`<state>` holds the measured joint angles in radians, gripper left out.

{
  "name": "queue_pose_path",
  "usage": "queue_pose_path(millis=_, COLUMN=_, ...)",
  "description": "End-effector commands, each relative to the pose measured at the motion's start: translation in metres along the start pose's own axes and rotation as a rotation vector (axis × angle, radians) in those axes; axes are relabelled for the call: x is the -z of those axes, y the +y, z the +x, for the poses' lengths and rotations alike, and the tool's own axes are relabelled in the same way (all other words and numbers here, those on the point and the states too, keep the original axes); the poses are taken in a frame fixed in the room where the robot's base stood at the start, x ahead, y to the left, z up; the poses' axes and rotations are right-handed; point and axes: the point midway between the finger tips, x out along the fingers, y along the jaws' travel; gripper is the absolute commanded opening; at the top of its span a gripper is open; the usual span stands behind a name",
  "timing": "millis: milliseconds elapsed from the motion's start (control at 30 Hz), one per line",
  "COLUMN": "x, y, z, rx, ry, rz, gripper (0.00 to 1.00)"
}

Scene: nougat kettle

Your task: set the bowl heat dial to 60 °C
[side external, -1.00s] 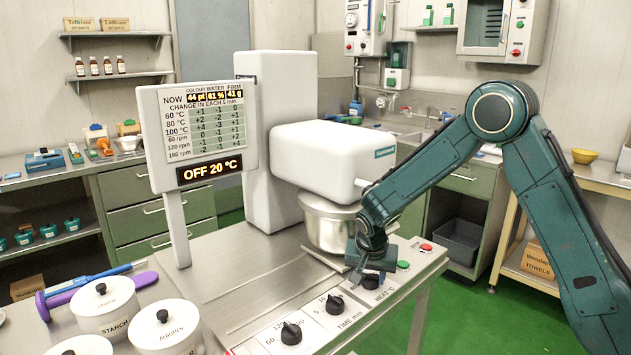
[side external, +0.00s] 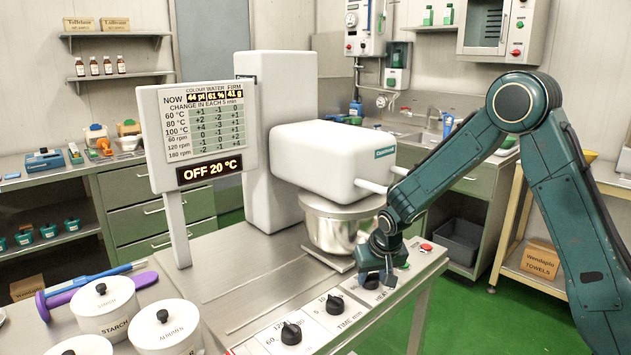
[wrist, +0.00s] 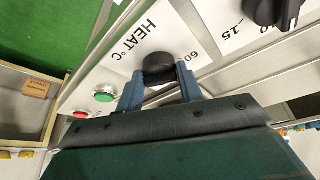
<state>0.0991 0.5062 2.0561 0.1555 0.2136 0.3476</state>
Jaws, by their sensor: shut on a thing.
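The black heat dial (wrist: 160,66) is on the white panel plate marked HEAT °C, with a 60 mark beside it in the wrist view. My gripper (wrist: 160,82) is shut on the dial, with one blue finger on each side of it. The dial's pointer cannot be made out. In the side view my gripper (side external: 376,279) is down at the panel and hides most of the dial. The display board (side external: 209,170) reads OFF 20 °C.
The time dial (side external: 334,304) and the rpm dial (side external: 291,333) sit left of the heat dial. A green button (wrist: 104,96) and a red button (wrist: 81,115) are on its other side. The steel bowl (side external: 336,232) stands behind the panel under the white mixer head (side external: 325,160).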

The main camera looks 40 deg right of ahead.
Motion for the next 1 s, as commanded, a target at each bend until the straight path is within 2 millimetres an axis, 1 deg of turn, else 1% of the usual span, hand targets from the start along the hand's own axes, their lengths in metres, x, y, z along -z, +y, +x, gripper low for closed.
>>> queue_pose_path(millis=167, x=0.001, y=0.000, z=-0.001, rx=0.000, ry=0.002, rz=-0.001, gripper=0.14)
queue_pose_path(millis=200, x=0.001, y=0.000, z=0.000, rx=0.000, ry=0.002, rz=-0.001, gripper=0.41)
queue_pose_path(millis=300, x=0.001, y=0.000, z=0.000, rx=0.000, ry=0.002, rz=-0.001, gripper=0.59)
queue_pose_path(millis=733, x=0.000, y=0.000, z=-0.003, rx=-0.001, ry=0.001, rz=0.000, gripper=0.59)
queue_pose_path(millis=867, x=0.001, y=0.000, z=-0.009, rx=0.000, ry=0.002, rz=0.000, gripper=0.59)
queue_pose_path(millis=1000, x=0.001, y=-0.001, z=-0.021, rx=0.000, ry=0.003, rz=0.000, gripper=0.59)
